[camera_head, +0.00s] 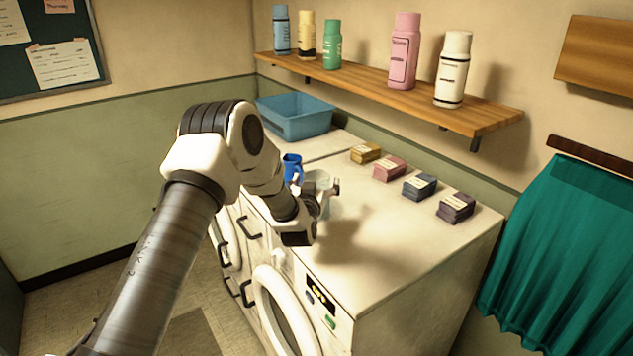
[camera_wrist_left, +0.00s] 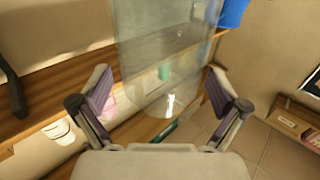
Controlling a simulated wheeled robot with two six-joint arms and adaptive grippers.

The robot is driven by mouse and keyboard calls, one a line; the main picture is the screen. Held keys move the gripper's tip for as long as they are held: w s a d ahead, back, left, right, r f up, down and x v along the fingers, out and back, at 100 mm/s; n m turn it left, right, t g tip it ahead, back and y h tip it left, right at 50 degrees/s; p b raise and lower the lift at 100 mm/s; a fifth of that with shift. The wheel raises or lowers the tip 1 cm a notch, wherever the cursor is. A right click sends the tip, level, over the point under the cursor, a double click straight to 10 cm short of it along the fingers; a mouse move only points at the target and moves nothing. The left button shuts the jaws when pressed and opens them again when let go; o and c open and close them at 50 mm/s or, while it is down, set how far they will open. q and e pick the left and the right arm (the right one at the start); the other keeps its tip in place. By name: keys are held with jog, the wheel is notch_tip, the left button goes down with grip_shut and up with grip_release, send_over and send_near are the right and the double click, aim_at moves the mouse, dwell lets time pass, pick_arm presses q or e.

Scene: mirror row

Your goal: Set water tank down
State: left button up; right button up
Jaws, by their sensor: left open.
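The water tank is a clear, see-through container. In the head view the tank (camera_head: 349,207) is at the white machine top, partly hidden behind my left gripper (camera_head: 325,192). In the left wrist view the tank (camera_wrist_left: 165,45) shows upright in the picture, between and beyond the fingers of my left gripper (camera_wrist_left: 160,92). These fingers are spread wide, one on each side, with gaps to the tank. Whether the tank's base rests fully on the top cannot be told. My right gripper is not in view.
A blue cup (camera_head: 292,167) stands just behind the gripper, and a blue basin (camera_head: 295,117) stands farther back. Several small boxes (camera_head: 390,168) line the wall side. A wooden shelf (camera_head: 400,91) with bottles hangs above. The front right of the machine top (camera_head: 400,240) is clear.

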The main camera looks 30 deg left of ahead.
pick_arm(q)
jog(key=shift+f, duration=0.1)
jog(key=b+v, duration=0.5)
jog(key=v, duration=0.7)
